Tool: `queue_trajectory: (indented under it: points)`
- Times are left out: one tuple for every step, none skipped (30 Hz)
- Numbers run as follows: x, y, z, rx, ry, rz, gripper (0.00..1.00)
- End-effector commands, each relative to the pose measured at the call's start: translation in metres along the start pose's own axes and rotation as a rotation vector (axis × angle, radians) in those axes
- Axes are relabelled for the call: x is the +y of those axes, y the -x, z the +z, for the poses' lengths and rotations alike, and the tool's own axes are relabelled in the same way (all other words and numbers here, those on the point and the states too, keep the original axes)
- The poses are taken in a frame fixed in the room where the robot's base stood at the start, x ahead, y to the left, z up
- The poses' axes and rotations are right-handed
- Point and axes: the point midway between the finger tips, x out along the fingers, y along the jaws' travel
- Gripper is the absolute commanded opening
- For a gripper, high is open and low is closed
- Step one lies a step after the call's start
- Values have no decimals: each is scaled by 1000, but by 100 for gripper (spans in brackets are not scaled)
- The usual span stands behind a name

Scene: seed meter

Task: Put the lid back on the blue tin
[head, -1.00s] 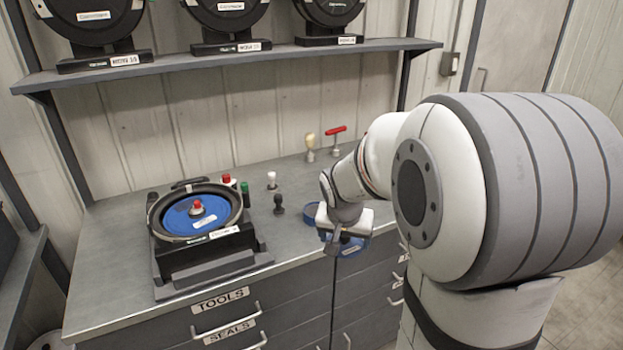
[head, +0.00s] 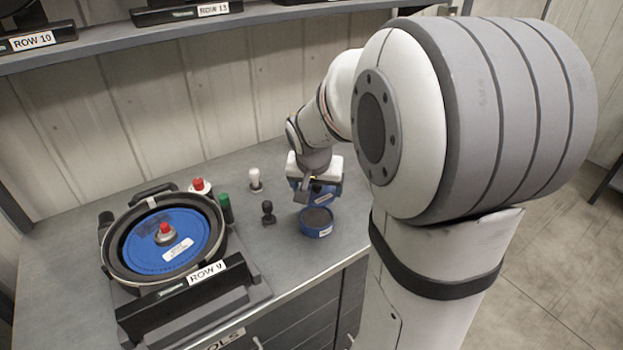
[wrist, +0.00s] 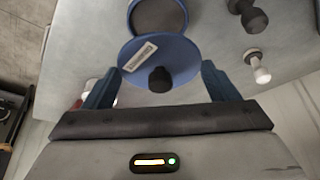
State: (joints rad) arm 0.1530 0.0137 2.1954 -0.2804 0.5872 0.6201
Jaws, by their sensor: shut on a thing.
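The blue tin (head: 316,230) stands open on the grey counter near its front edge, with a dark inside and a pale label on its side. It also shows at the top of the wrist view (wrist: 160,10). My gripper (head: 314,184) is shut on the blue lid (head: 325,197), which has a black knob and a white label. In the wrist view the lid (wrist: 140,52) sits between the two fingers (wrist: 158,82), with the tin beyond it. The lid is apart from the tin, held above the counter, behind the tin in the head view; the exact height is unclear.
A small black-knobbed tool (head: 268,210) and a white-knobbed one (head: 255,178) stand left of the tin. Green-capped (head: 226,206) and red-capped (head: 199,187) items stand beside the round seed meter (head: 130,285) with its blue disc.

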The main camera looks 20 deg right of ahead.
Motion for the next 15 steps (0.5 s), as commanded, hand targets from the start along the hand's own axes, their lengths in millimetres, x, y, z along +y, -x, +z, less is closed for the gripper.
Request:
queue_trajectory:
  points:
    - [0, -3, 1, -1, 1, 0, 59]
    - [0, -4, 2, -1, 1, 0, 59]
    - [0, -6, 3, -1, 1, 0, 59]
    - [0, -8, 4, -1, 1, 0, 59]
    - [0, -10, 4, -1, 1, 0, 59]
    - [0, -13, 6, -1, 1, 0, 59]
    - [0, -15, 6, -2, 1, 0, 59]
    - [0, -17, 8, -2, 1, 0, 59]
    - [0, -21, 9, -2, 1, 0, 59]
    - [0, -24, 10, -2, 0, 0, 59]
    - [0, -27, 11, -2, 0, 0, 59]
    - [0, -30, 13, -2, 1, 0, 59]
    - [0, -33, 14, -2, 1, 0, 59]
    - [0, -36, 16, -3, 1, 0, 59]
    - [0, -40, 17, -3, 1, 1, 59]
